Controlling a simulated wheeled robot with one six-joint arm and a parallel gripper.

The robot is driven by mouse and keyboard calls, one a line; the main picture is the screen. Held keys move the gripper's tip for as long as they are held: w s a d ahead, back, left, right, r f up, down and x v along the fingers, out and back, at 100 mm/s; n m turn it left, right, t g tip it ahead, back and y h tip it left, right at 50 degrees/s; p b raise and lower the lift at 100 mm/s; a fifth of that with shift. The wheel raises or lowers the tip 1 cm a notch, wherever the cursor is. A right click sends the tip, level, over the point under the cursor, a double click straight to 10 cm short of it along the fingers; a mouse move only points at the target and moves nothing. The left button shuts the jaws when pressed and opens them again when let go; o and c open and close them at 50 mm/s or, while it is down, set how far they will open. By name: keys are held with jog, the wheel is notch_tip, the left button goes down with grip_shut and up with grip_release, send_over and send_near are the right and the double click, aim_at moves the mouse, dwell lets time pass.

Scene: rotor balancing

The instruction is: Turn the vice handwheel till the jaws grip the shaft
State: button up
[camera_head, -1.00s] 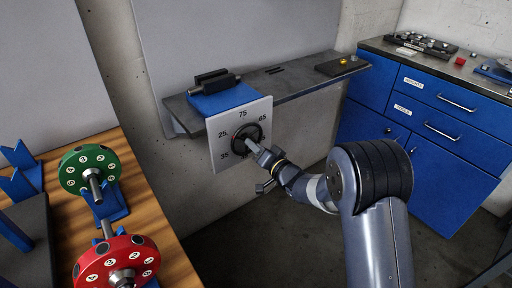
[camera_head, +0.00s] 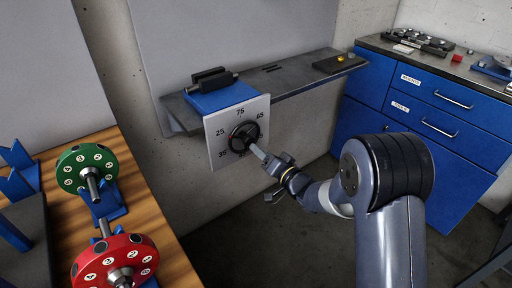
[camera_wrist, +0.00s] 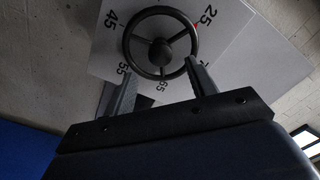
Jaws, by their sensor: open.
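The vice handwheel (camera_head: 243,136) is a dark three-spoked wheel on a pale numbered dial plate (camera_head: 219,152). It also shows in the wrist view (camera_wrist: 141,18), with a red mark near the 25. The vice's dark jaws (camera_head: 210,77) sit on a blue base (camera_head: 222,98) on the shelf; whether they touch the shaft is too small to tell. My gripper (camera_head: 257,152) is just in front of the wheel's lower right. In the wrist view my gripper (camera_wrist: 159,68) is open, its fingers at either side of the lower rim, apparently empty; contact cannot be told.
The grey wall shelf (camera_head: 287,76) carries a dark tray (camera_head: 340,65) at right. A wooden bench (camera_head: 155,215) at left holds a green rotor (camera_head: 72,172) and a red rotor (camera_head: 92,270). Blue drawers (camera_head: 425,125) stand at right. The floor below the dial is clear.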

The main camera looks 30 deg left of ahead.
aim_at(250, 143)
jog(key=v, duration=0.6)
jog(key=w+a+n+b, duration=0.1)
jog(key=a+n+b, duration=0.1)
jog(key=a, duration=0.1)
jog(key=w+a+n+b, duration=0.2)
jog(key=a+b, duration=0.1)
jog(key=a, duration=0.1)
jog(key=w+a+n+b, duration=0.2)
jog(key=a+b, duration=0.1)
jog(key=shift+w+a+f, duration=0.1)
jog(key=shift+w+a, duration=0.1)
jog(key=shift+a, duration=0.1)
dwell(0.5)
jog(key=c, duration=1)
